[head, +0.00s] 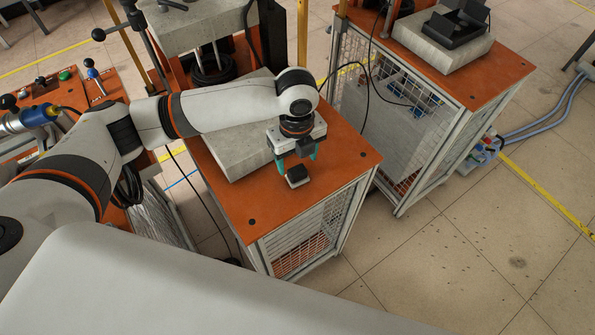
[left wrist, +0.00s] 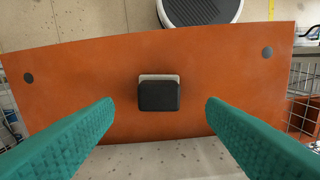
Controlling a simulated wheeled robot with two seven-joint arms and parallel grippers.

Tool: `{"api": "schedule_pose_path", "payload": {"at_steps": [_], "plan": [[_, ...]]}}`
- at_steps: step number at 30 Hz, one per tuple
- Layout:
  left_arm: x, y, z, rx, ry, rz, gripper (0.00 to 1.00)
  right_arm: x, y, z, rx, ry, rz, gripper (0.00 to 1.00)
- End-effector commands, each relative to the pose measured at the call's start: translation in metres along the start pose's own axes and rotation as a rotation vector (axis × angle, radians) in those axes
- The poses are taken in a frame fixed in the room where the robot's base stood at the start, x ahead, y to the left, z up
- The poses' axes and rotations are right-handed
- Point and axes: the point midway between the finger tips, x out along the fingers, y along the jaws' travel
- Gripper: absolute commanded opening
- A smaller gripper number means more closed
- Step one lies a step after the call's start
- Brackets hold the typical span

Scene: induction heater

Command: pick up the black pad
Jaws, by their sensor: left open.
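The black pad (head: 297,173) is a small dark block with a pale edge, lying on the orange tabletop near the front of the cart. It also shows in the left wrist view as a black rounded square (left wrist: 159,95), between the two green fingers but farther away. My left gripper (head: 297,160) is open and empty, pointing down just above the pad. In the left wrist view its teal fingertips (left wrist: 160,104) stand wide apart, one on each side of the pad. My right gripper is not in either view.
A grey block (head: 235,155) lies on the same orange top (head: 330,170), behind the pad. A second orange cart (head: 500,75) with a grey slab and a black object stands to the right. Black cables hang between the carts. Tiled floor lies in front.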

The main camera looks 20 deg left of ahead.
Motion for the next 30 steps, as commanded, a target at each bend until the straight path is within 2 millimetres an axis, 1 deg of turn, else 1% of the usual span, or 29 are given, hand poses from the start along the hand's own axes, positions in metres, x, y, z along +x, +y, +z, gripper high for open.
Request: {"api": "schedule_pose_path", "payload": {"at_steps": [4, 6, 8, 10, 13, 20, 23, 28, 30], "plan": [[0.013, -0.001, 0.002, -0.001, -0.002, -0.004, 0.65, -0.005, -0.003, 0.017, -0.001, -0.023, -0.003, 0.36], [0.024, -0.001, 0.002, 0.000, -0.001, -0.004, 0.65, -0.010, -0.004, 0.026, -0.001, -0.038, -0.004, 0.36], [0.033, -0.001, 0.003, 0.000, -0.002, -0.004, 0.65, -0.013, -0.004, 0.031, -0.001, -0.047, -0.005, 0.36], [0.043, 0.000, 0.003, -0.001, 0.000, -0.001, 0.65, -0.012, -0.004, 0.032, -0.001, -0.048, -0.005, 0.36], [0.051, 0.000, 0.003, 0.001, -0.001, -0.001, 0.65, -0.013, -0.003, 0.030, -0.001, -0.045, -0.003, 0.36], [0.054, 0.000, 0.003, 0.001, 0.001, 0.001, 0.65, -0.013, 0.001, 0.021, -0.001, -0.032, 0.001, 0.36], [0.053, 0.000, 0.003, 0.001, 0.001, 0.001, 0.51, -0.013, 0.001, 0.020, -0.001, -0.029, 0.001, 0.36], [0.053, 0.000, 0.003, 0.001, 0.001, 0.001, 0.23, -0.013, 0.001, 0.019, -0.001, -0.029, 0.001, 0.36], [0.053, 0.000, 0.003, 0.001, 0.001, 0.001, 0.22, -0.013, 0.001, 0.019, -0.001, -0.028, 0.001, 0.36]]}}
